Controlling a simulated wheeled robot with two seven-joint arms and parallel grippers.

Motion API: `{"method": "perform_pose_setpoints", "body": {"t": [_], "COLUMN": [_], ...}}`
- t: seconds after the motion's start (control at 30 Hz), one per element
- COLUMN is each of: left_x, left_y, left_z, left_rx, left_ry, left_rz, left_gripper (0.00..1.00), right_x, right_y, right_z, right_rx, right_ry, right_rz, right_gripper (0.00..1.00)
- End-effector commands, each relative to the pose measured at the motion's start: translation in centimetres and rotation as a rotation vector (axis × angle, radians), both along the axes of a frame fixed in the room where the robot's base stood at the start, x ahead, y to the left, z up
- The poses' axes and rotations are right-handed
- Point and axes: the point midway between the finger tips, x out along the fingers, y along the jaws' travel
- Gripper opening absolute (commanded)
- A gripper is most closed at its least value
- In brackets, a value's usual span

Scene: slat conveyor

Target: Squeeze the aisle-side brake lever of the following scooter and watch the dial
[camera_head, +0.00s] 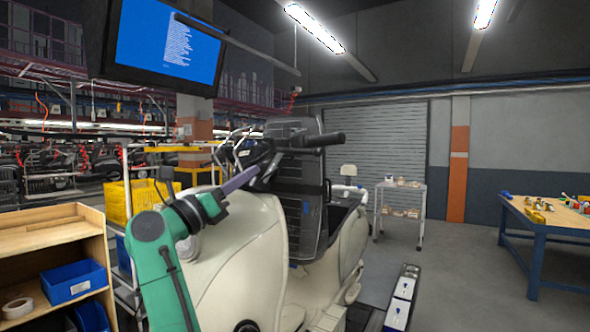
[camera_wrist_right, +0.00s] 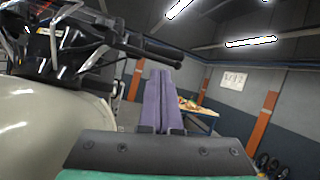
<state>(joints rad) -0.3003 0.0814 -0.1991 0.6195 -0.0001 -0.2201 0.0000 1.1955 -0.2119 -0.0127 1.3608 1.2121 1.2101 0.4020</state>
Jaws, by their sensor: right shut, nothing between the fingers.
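A cream scooter (camera_head: 250,262) stands upright in the middle of the head view, and its cream body (camera_wrist_right: 45,130) fills the left of the right wrist view. Its black handlebar grip (camera_head: 318,140) points right; the grip also shows in the wrist view (camera_wrist_right: 152,52). I cannot clearly make out the brake lever from the grip and dark cables. No readable dial shows.
A wooden shelf (camera_head: 48,236) with blue bins is at left, near a yellow crate (camera_head: 118,205). A blue screen (camera_head: 166,46) hangs above. A wheeled rack (camera_head: 399,187) stands behind, and a blue-framed workbench (camera_head: 548,221) at right. Floor between them is clear.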

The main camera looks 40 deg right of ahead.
Motion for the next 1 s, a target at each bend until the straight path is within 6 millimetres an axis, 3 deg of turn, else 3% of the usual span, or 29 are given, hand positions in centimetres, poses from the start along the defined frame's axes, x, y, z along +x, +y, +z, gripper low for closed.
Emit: {"method": "perform_pose_setpoints", "body": {"t": [0.13,0.53,0.67,1.0], "left_x": [0.0,0.0,0.0,0.1], "left_y": [0.0,-0.1,-0.1,-0.2], "left_z": [0.0,0.5,1.6,5.4], "left_rx": [0.0,-0.001,-0.001,-0.003], "left_ry": [0.0,0.0,0.0,0.0], "left_rz": [0.0,-0.001,-0.001,-0.001], "left_gripper": [0.68,0.68,0.68,0.68], "right_x": [-1.0,-1.1,-1.0,-0.5], "right_y": [0.1,-0.7,-2.8,-10.0], "right_z": [0.1,0.4,1.2,3.2], "right_rx": [0.188,0.197,0.196,0.196], "right_ry": [-0.084,-0.088,-0.088,-0.086], "right_rz": [0.004,0.0,-0.002,-0.004], "right_gripper": [0.0,0.0,0.0,0.0]}}
